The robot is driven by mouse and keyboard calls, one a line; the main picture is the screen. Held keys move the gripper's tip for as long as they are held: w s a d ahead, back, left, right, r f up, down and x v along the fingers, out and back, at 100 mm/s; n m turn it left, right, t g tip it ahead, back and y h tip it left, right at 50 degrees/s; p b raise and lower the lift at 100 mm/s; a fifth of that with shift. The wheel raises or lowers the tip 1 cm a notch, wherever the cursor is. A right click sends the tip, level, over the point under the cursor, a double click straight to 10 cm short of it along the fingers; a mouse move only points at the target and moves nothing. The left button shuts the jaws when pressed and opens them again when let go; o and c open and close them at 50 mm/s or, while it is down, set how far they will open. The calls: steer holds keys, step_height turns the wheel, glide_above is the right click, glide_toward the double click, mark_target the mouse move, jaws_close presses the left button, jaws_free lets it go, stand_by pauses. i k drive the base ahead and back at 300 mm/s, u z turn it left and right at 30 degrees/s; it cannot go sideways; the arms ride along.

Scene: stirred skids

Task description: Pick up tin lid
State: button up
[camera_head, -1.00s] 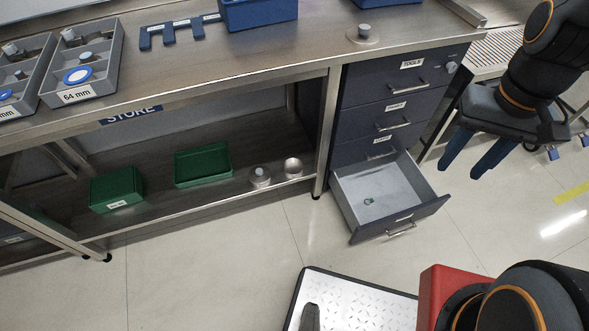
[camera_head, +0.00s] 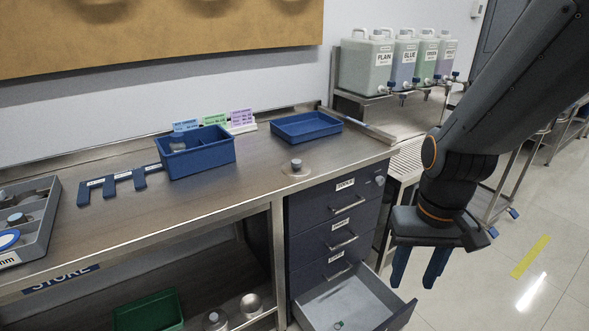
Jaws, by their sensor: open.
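A flat, pale round piece with a grey knob-like cylinder (camera_head: 296,165) on it lies near the bench's front right edge, above the drawers. It may be the tin lid, but I cannot tell for sure. Two small round metal tins stand on the lower shelf; one (camera_head: 251,304) looks bright and the other (camera_head: 214,319) is partly cut off by the frame's bottom edge. My gripper (camera_head: 414,283) points down with its two blue fingers apart and empty. In the picture it is right of the drawer unit, away from the bench top.
The bottom drawer (camera_head: 345,302) stands open with a small green item inside. On the bench (camera_head: 225,193) are a blue bin (camera_head: 196,154), a blue tray (camera_head: 306,127), a blue toothed rack (camera_head: 117,181) and a grey divided tray (camera_head: 37,238). Labelled jugs (camera_head: 367,65) stand behind.

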mark_target(296, 168)
steer(key=z, duration=0.55)
steer(key=k, duration=1.3)
steer(key=u, duration=0.05)
steer(key=i, duration=0.5)
steer(key=u, duration=0.6)
steer(key=i, duration=1.2)
steer(key=z, duration=0.5)
